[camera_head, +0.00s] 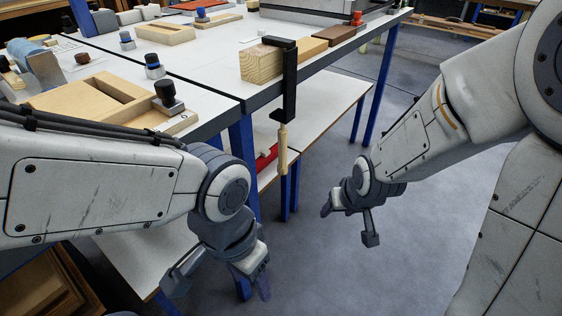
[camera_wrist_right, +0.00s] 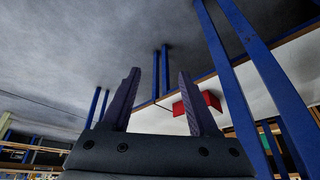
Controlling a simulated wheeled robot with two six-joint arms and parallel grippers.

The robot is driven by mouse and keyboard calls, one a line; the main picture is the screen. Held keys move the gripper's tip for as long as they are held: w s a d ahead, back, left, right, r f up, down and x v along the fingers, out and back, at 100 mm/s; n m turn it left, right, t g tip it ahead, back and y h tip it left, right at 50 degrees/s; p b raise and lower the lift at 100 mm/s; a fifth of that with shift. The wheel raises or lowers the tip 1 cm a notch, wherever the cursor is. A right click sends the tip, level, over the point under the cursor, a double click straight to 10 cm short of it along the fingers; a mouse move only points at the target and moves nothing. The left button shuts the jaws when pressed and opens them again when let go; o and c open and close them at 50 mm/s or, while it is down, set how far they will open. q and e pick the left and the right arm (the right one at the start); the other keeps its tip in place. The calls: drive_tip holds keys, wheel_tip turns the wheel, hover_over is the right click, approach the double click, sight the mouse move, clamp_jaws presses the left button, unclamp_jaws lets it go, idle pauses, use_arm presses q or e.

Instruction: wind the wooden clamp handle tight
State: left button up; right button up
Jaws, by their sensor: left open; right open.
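The wooden clamp handle (camera_head: 283,150) is a pale, narrow, upright grip hanging below the black clamp (camera_head: 290,85). The clamp sits at the table's front edge, against a wooden block (camera_head: 262,64). My left gripper (camera_head: 222,284) is open and empty, low and to the left of the handle. My right gripper (camera_head: 347,221) is open and empty, to the right of the handle and lower, apart from it. In the right wrist view the two fingers of my right gripper (camera_wrist_right: 156,100) stand apart with nothing between them. The clamp handle is not clearly seen there.
The white worktable (camera_head: 220,85) has blue legs and a lower shelf (camera_head: 318,105). A red object (camera_head: 265,158) lies behind the handle and also shows in the right wrist view (camera_wrist_right: 197,102). Wooden frames with knobs (camera_head: 92,98) lie on the table at left. The floor at right is clear.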

drive_tip(key=w+a+f+t+b, duration=0.1)
drive_tip(key=w+a+f+t, duration=0.15)
drive_tip(key=w+f, duration=0.3)
drive_tip(key=t+y, duration=0.2)
drive_tip(key=t, duration=0.8)
approach(283, 161)
drive_tip(key=w, duration=0.4)
drive_tip(key=w+b, duration=0.1)
drive_tip(key=b, duration=0.2)
drive_tip(key=w+a+b, duration=0.1)
drive_tip(key=b, duration=0.3)
drive_tip(key=shift+w+n+b, duration=0.15)
drive_tip(key=shift+n+b, duration=0.15)
drive_tip(key=shift+n, duration=0.1)
drive_tip(key=w, duration=0.5)
drive_tip(key=w+a, duration=0.1)
drive_tip(key=w, duration=0.1)
drive_tip(key=shift+w+r+b, duration=0.25)
drive_tip(key=shift+w+b, duration=0.15)
use_arm(q)
wheel_tip(283, 161, down, 12)
use_arm(e)
clamp_jaws()
